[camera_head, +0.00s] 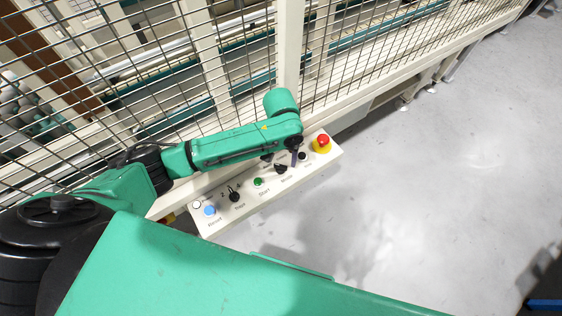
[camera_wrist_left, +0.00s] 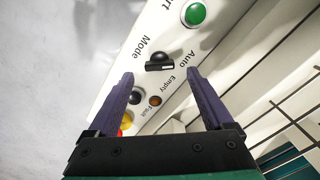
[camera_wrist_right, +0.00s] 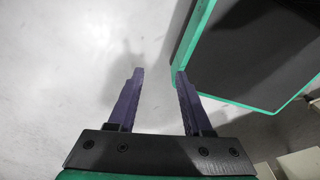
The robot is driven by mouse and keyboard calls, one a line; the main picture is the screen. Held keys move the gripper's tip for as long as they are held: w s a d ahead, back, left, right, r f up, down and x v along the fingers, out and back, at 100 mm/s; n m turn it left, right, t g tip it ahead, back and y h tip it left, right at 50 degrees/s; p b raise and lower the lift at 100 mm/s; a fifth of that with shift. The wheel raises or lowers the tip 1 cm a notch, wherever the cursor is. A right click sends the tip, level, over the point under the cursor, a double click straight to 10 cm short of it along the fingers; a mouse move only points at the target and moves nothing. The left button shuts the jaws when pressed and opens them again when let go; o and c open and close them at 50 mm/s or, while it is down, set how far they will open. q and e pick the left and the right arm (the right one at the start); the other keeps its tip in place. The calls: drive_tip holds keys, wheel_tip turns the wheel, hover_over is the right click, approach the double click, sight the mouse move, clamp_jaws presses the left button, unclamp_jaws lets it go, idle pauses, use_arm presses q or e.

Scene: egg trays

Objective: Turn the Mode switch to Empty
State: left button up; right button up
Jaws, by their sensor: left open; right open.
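The Mode switch (camera_head: 281,168) is a black knob on the cream control panel (camera_head: 222,222). In the left wrist view the Mode switch (camera_wrist_left: 160,63) has a bar-shaped handle lying nearly level across the picture, between the labels Mode, Auto and Empty. I cannot tell for sure which label it points at. My left gripper (camera_wrist_left: 160,75) is open and empty, its purple fingers apart to either side of the knob in that view, with no contact visible. In the head view my left gripper (camera_head: 295,153) hangs over the panel's right part. My right gripper (camera_wrist_right: 159,73) is open and empty above grey floor.
The red emergency stop (camera_head: 323,141) sits at the panel's right end. A Fault knob (camera_wrist_left: 135,97) and the green Start button (camera_head: 258,182) flank the switch. A wire mesh fence (camera_head: 340,60) stands behind. The floor (camera_head: 430,170) at right is clear.

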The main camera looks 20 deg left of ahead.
sight(281, 166)
use_arm(q)
wheel_tip(281, 166, down, 3)
drive_tip(key=shift+s+f, duration=0.1)
drive_tip(key=shift+f, duration=0.1)
use_arm(e)
drive_tip(key=shift+w+f, duration=0.1)
drive_tip(key=shift+w, duration=0.65)
